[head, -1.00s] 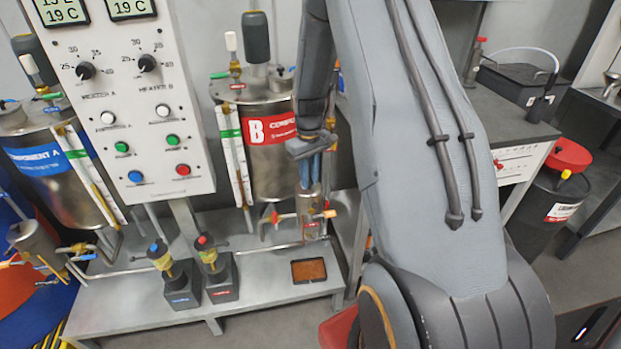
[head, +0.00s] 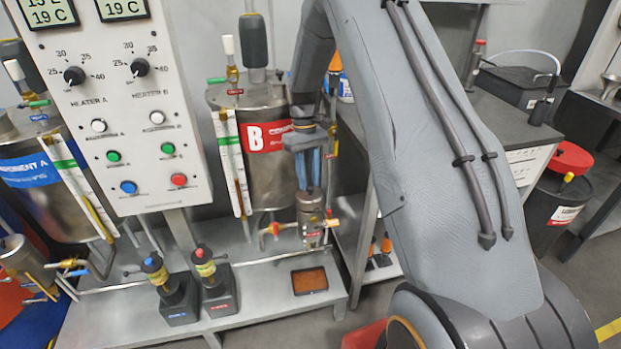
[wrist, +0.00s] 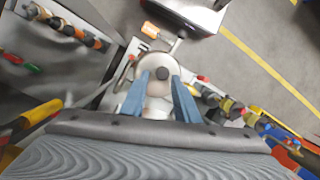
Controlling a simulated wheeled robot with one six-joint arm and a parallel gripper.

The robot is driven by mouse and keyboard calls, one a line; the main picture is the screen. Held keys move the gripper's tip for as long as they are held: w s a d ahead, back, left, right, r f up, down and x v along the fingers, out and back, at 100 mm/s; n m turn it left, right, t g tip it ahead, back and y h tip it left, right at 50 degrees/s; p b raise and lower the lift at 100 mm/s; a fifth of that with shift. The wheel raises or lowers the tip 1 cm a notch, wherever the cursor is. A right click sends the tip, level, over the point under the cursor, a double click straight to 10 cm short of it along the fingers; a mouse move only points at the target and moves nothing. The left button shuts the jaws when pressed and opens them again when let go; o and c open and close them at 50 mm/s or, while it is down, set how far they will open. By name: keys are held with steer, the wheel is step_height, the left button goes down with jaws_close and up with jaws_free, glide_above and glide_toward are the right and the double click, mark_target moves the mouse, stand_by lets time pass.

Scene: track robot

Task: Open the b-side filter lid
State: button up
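The B-side filter (head: 310,213) is a small metal canister in front of the red-labelled B tank (head: 268,165). In the wrist view its round pale metal lid (wrist: 162,62) has a dark knob in the middle. My gripper (head: 312,186) points down right above the filter in the head view. In the wrist view, the blue fingers of my gripper (wrist: 162,78) are spread apart, one on each side of the knob. I cannot tell whether they touch the knob or the lid. The lid appears seated on the canister.
Valves with red and orange handles (head: 330,224) sit close by the filter. A brown-filled tray (head: 309,280) and two small pumps (head: 213,281) stand on the metal bench (head: 262,312). The control panel (head: 110,105) is at left. A dark workbench (head: 480,125) is at right.

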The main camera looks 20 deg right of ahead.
steer(key=shift+o, duration=0.4)
steer(key=b+v, duration=0.1)
steer(key=v, duration=0.6)
steer(key=shift+r+b, duration=0.3)
steer(key=shift+r, duration=0.05)
steer(key=s+a+r, duration=0.2)
steer(key=s, duration=0.4)
steer(key=s+a+r+m+t, duration=0.1)
steer(key=s+a, duration=0.1)
steer(key=s, duration=0.5)
steer(key=shift+s+a+r+m+t, duration=0.2)
steer(key=shift+a+r+m+t, duration=0.1)
steer(key=shift+a+r, duration=0.1)
steer(key=shift+m+t, duration=0.8)
steer(key=s+a, duration=0.1)
steer(key=s, duration=0.4)
steer(key=s+a, duration=0.1)
steer(key=s, duration=0.9)
steer(key=shift+s+a+f, duration=0.2)
steer(key=shift+a+f, duration=0.2)
steer(key=shift+c, duration=1.3)
steer(key=shift+s+f, duration=0.1)
steer(key=shift+s, duration=0.1)
jaws_close()
steer(key=shift+d, duration=0.1)
